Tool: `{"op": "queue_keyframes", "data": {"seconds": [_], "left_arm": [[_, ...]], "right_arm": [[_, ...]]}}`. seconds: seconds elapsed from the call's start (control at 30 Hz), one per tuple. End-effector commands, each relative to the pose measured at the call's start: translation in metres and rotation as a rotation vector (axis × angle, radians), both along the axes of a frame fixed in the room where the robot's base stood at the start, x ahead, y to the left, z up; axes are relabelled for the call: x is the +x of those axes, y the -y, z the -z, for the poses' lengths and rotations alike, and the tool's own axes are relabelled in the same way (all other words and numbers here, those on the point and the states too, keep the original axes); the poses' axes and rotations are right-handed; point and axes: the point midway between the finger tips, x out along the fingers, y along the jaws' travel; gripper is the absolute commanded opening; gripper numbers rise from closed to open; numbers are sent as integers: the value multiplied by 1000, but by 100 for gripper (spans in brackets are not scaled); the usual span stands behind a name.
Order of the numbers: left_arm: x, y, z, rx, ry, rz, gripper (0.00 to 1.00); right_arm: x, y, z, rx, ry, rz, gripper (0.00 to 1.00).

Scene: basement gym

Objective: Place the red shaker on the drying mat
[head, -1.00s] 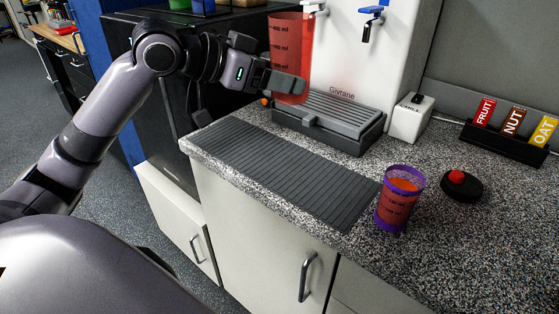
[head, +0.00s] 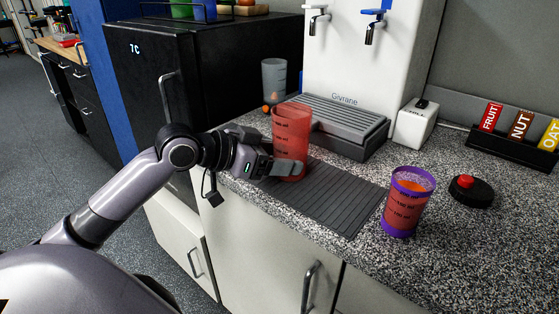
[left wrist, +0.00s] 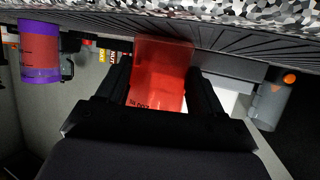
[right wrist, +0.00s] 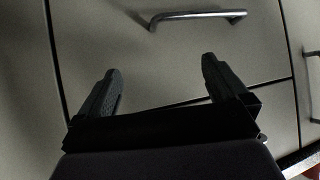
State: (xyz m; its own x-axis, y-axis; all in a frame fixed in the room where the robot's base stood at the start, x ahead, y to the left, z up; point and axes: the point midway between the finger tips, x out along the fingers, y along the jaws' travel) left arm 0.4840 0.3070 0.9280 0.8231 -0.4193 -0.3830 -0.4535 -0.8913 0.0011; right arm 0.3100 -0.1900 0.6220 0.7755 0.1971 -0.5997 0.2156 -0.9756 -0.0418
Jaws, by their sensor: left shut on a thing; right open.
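The translucent red shaker (head: 291,128) is upright at the far left part of the grey ribbed drying mat (head: 330,205). My left gripper (head: 287,168) is shut around its lower part. In the left wrist view the shaker (left wrist: 160,70) sits between the two fingers, its base at or very close to the mat (left wrist: 225,45); I cannot tell whether it touches. My right gripper (right wrist: 165,90) is open and empty in front of pale cabinet fronts.
A purple-rimmed shaker with red contents (head: 406,205) stands just right of the mat. A black lid with a red knob (head: 471,190) lies further right. A grey cup (head: 274,80) stands behind, beside the white dispenser (head: 345,50) with its drip tray (head: 335,118). Open counter lies at the right.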

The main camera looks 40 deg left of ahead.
Motion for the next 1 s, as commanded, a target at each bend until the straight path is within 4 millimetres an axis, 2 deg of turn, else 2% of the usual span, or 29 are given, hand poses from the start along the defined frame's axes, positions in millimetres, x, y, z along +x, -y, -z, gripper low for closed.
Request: {"op": "queue_keyframes", "data": {"seconds": [0.37, 0.4, 0.47, 0.83, 1.0], "left_arm": [[0, 0, 5, 0, 1, 0, 21], [0, 0, 6, 1, 0, 0, 73], [0, 0, 5, 1, 0, 0, 92], [0, 0, 0, 1, 4, 0, 92], [-11, -7, -2, 0, -1, -2, 92]], "right_arm": [[0, 0, 1, 2, 1, 0, 100], [0, -1, 0, 2, 1, 0, 100], [1, -1, 0, 2, 2, 0, 100], [1, -1, -2, 4, 2, 3, 100], [1, -1, -1, 4, 3, 3, 100]]}}
